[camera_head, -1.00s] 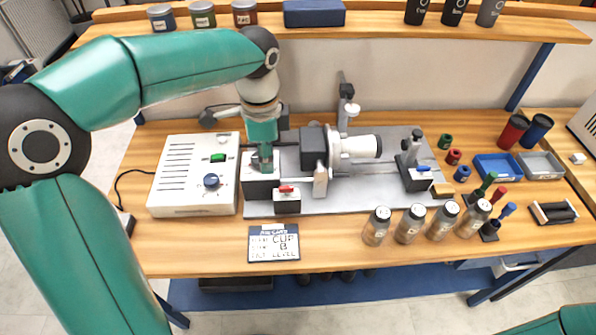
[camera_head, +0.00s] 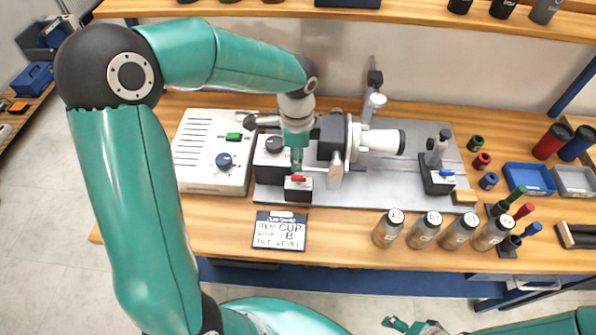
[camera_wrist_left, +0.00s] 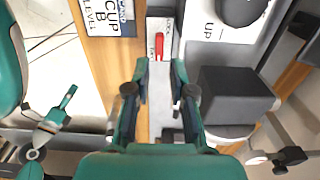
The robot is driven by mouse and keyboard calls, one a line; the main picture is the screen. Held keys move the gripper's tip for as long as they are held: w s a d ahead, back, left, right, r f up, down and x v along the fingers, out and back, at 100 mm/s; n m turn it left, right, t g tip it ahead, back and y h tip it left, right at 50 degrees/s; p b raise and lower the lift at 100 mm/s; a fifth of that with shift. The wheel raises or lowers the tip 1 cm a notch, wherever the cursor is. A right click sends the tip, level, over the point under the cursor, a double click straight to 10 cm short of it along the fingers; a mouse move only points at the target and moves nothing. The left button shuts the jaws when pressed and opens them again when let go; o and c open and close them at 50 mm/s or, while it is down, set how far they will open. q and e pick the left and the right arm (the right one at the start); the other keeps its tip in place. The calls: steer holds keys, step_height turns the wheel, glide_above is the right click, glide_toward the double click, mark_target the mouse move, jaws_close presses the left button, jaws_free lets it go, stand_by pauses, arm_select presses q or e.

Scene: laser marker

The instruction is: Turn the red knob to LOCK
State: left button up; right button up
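The red knob (camera_head: 299,178) sits on a small white-topped black block (camera_head: 298,190) at the front of the machine's base plate. My left gripper (camera_head: 297,168) points down just behind and above the knob. In the wrist view its fingers (camera_wrist_left: 160,68) are apart with nothing between them, and the knob shows beyond their tips. My right gripper (camera_head: 408,326) shows partly at the bottom edge, away from the machine; its opening is unclear.
A black knob (camera_head: 275,144) on a block marked UP and the chuck (camera_head: 376,141) stand close to my left gripper. A white control box (camera_head: 212,178) is to the left. A sign (camera_head: 280,231) and several bottles (camera_head: 422,232) stand along the front.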

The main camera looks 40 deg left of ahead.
mark_target(298, 177)
arm_select(q)
step_height(298, 177, down, 6)
steer(key=shift+f, duration=0.2)
steer(key=shift+d, duration=0.1)
jaws_close()
